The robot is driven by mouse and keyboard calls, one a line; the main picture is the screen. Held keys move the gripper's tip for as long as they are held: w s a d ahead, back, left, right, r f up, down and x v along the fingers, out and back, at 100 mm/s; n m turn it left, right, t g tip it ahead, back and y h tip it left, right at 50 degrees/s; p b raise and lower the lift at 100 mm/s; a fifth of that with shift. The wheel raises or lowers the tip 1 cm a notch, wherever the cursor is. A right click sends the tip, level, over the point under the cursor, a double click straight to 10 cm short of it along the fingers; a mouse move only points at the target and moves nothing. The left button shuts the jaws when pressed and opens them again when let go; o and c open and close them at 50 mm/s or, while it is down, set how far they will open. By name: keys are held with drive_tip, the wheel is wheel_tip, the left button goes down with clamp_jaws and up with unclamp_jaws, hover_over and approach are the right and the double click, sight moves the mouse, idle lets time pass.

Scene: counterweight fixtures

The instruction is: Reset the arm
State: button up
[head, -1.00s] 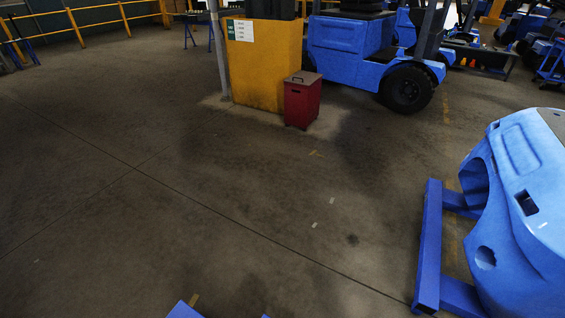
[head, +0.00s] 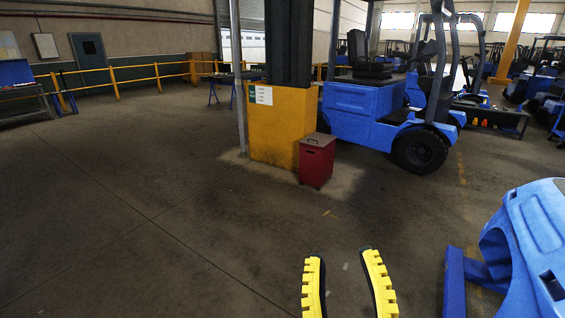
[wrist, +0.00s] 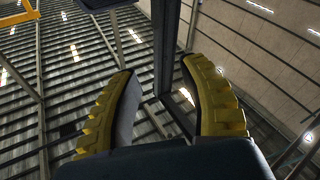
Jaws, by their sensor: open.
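My gripper (head: 348,288) shows at the bottom of the head view, right of centre. Its two yellow ridged fingers with dark inner pads stand apart, pointing up, over the concrete floor. It is open with nothing between the fingers. In the wrist view, my gripper (wrist: 160,90) also shows open and empty, with the hall's ceiling beams and a wall behind it. No other object is named by the task.
A blue counterweight (head: 520,240) on a blue frame (head: 454,285) stands close at the right. A red bin (head: 317,160) stands by a yellow-based pillar (head: 275,130). A blue forklift (head: 365,105) is behind. The floor at left and centre is clear.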

drive_tip(key=s+r+m+t+p, duration=0.1)
drive_tip(key=s+r+m+p, duration=0.1)
drive_tip(key=r+p, duration=1.8)
drive_tip(key=s+r+m+t+p, duration=0.1)
drive_tip(key=s+r+p, duration=0.1)
drive_tip(key=r+p, duration=1.8)
wheel_tip(320, 180, down, 62)
drive_tip(key=b, duration=6.5)
drive_tip(key=shift+w+a+r, duration=0.2)
drive_tip(key=shift+a+r, duration=0.05)
